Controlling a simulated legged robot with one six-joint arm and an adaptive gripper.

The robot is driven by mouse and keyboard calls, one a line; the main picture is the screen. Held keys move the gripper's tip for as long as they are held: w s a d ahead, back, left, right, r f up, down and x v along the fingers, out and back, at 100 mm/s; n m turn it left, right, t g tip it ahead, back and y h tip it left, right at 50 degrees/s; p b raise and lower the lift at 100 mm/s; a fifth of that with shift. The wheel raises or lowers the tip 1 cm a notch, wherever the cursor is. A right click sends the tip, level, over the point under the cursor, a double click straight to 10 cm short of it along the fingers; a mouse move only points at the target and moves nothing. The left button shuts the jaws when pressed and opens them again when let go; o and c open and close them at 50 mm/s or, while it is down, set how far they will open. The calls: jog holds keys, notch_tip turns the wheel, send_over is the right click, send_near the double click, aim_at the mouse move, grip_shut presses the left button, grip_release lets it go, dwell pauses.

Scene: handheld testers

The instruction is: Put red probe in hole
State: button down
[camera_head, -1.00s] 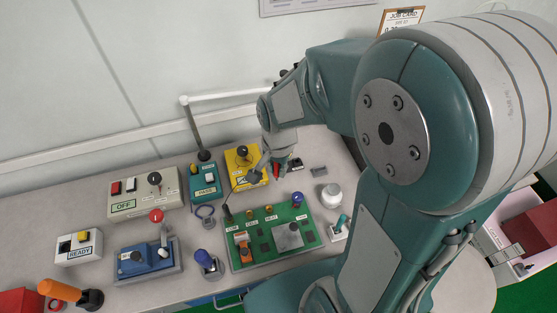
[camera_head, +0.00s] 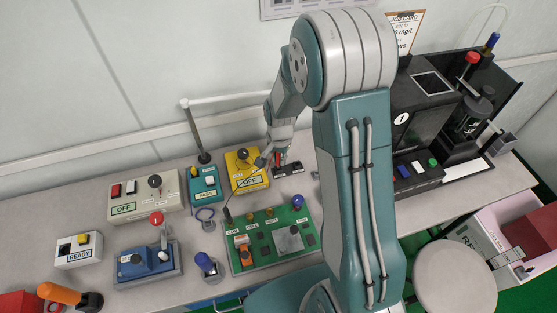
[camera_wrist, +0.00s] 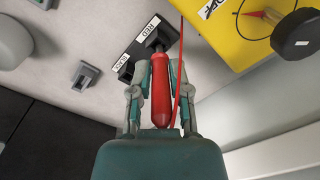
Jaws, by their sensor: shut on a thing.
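The red probe (camera_wrist: 160,92) is between the fingers of my gripper (camera_wrist: 160,95) in the wrist view, its handle pointing toward my palm. Its far end meets a dark socket on a black holder (camera_wrist: 128,52) labelled RED and BLACK; I cannot tell how deep it sits. A red lead (camera_wrist: 181,70) runs beside the right finger. In the head view my gripper (camera_head: 280,158) is at the holder (camera_head: 290,169), right of the yellow tester (camera_head: 243,165). The green board (camera_head: 262,262) lies in front, with several labelled posts. I cannot make out which hole is meant.
A teal tester (camera_head: 204,184), a beige box (camera_head: 140,200) marked OFF and a blue device (camera_head: 146,262) stand left. A small grey block (camera_wrist: 86,75) lies near the holder. My arm covers the bench right of the board.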

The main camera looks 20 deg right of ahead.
jog(key=shift+f, duration=0.75)
jog(key=shift+f, duration=0.1)
jog(key=c, duration=0.6)
grip_release()
notch_tip(320, 180, up, 12)
jog(key=shift+s+d+r, duration=0.1)
jog(key=shift+s, duration=0.05)
jog(key=shift+s+r+n+t, duration=0.9)
jog(key=shift+s+r+n, duration=0.6)
jog(key=shift+s+r, duration=1.7)
jog(key=shift+s+r+n+t, duration=0.9)
jog(key=shift+s+r+n, duration=0.6)
jog(key=shift+s+r, duration=1.65)
jog(key=shift+s+r+n+t, duration=0.9)
jog(key=shift+s+r+n, duration=1)
jog(key=shift+s, duration=2.1)
